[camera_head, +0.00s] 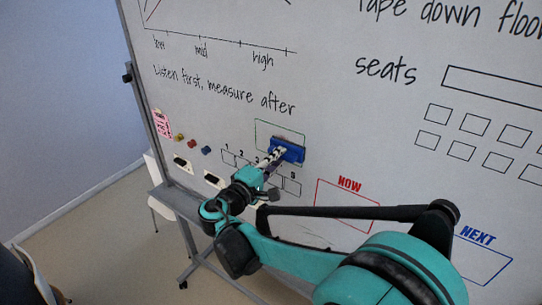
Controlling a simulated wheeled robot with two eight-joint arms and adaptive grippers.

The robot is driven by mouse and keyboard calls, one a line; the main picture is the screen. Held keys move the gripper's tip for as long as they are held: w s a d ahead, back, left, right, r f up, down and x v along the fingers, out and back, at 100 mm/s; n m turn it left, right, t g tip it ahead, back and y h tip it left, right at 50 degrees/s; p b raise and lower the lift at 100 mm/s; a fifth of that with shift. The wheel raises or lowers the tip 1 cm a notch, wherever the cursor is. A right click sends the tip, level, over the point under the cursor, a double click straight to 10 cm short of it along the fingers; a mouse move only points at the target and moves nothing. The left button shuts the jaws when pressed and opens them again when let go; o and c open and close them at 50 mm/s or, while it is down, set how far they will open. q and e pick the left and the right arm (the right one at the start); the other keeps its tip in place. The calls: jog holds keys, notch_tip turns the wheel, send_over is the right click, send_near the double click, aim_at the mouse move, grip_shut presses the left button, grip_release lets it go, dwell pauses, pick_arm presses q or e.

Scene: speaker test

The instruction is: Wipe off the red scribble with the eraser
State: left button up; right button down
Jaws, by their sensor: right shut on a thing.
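My right gripper (275,155) is shut on the blue eraser (290,150). It holds the eraser at the whiteboard (330,110), over the lower right of a green-outlined box; I cannot tell whether it presses on the board. The gripper and eraser cover part of that box and of the numbered row of boxes below it. I cannot make out a red scribble; some of the board is hidden behind my right arm. My left gripper is not in view.
A pink note (161,124) and small yellow (180,137), red (192,144) and blue (206,150) pieces are on the board's lower left. Two black-and-white items (182,164) (213,179) sit below them. A red box labelled NOW (349,184) and a blue NEXT box (478,236) are on the right.

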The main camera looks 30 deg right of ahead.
aim_at(269, 152)
jog(key=shift+s+d+r, duration=0.1)
jog(key=shift+s+d, duration=0.2)
jog(key=shift+s, duration=0.5)
jog(key=shift+d, duration=0.1)
jog(key=shift+w, duration=0.1)
jog(key=w, duration=0.1)
jog(key=w+a+b, duration=0.1)
jog(key=w, duration=0.1)
jog(key=w+a, duration=0.1)
jog(key=shift+w+b, duration=0.25)
jog(key=shift+b, duration=0.1)
jog(key=shift+w+a, duration=0.3)
jog(key=shift+w, duration=0.3)
jog(key=shift+w+a, duration=0.25)
jog(key=shift+w, duration=0.3)
jog(key=shift+s, duration=0.15)
